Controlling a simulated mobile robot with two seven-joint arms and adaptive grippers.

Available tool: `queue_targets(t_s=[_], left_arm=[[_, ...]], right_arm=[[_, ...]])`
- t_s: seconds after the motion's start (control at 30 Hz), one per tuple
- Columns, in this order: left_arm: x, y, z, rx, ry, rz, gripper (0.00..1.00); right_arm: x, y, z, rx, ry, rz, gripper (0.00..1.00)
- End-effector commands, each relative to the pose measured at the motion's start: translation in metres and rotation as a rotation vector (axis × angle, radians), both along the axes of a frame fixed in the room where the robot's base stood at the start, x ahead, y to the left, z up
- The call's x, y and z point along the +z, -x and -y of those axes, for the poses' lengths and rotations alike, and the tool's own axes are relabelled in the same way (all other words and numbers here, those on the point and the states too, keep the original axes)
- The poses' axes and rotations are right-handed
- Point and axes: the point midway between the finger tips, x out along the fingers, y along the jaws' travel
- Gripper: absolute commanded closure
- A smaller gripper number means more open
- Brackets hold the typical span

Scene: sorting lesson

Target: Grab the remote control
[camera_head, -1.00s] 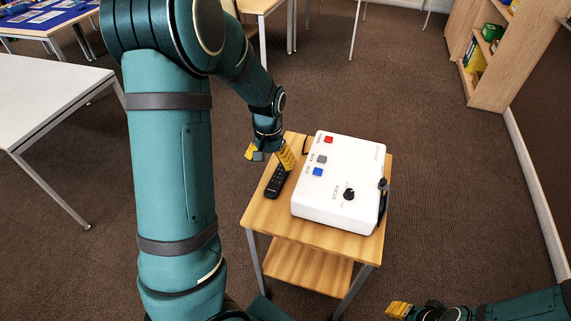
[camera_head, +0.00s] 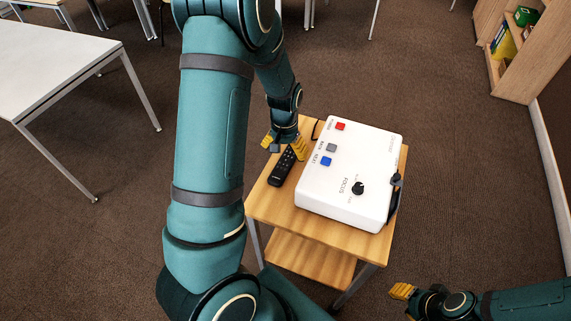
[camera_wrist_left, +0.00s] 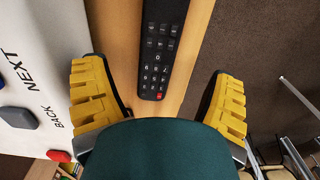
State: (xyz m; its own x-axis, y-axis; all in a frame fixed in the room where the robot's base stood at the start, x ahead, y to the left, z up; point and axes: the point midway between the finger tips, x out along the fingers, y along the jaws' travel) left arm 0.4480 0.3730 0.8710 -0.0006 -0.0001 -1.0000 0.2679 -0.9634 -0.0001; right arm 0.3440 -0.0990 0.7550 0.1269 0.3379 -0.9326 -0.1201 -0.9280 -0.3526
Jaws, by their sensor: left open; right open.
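The black remote control (camera_head: 282,168) lies on the left part of a small wooden table (camera_head: 262,208), beside a white box. My left gripper (camera_head: 285,144) is open just above the remote's far end. In the left wrist view the remote (camera_wrist_left: 160,50) lies ahead, between the lines of the two yellow fingers of the open left gripper (camera_wrist_left: 158,95), with nothing held; part of it may be hidden by the gripper's body. My right gripper (camera_head: 402,291) is at the lower right, away from the table; its fingers look close together from this angle.
The white box (camera_head: 350,205) with red, grey and blue buttons and a black knob fills most of the tabletop right of the remote. A white table (camera_head: 60,60) stands at the left and a shelf (camera_head: 515,70) at the upper right. Carpet lies around the small table.

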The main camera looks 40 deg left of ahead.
Motion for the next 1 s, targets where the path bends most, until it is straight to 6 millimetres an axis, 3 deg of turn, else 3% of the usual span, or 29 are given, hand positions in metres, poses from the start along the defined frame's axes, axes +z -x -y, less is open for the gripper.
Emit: queue_targets(t_s=[0.17,0.43,0.7,0.73,0.77,0.93,1.0], left_arm=[[-0.011,0.000,0.000,0.001,0.000,-0.001,0.15],[-0.049,-0.001,0.001,0.000,-0.001,-0.001,0.15],[-0.052,-0.001,0.002,0.000,0.000,0.001,0.15],[-0.052,-0.001,0.002,0.000,0.000,0.001,0.19],[-0.052,-0.001,0.002,0.000,0.000,0.001,0.30],[-0.052,-0.001,0.002,0.000,0.000,0.001,0.89],[-0.052,-0.001,0.002,0.000,0.000,0.001,0.92]], right_arm=[[-0.004,0.000,0.000,0.001,0.000,0.001,0.61],[-0.016,-0.003,0.000,-0.002,0.001,0.007,0.61],[-0.016,-0.003,0.000,-0.001,0.001,0.008,0.61],[-0.016,-0.003,0.000,-0.001,0.001,0.008,0.61],[-0.016,-0.003,0.000,-0.001,0.001,0.008,0.61],[-0.016,-0.003,0.000,-0.001,0.001,0.008,0.61],[-0.016,-0.003,0.000,-0.002,0.001,0.008,0.61]])
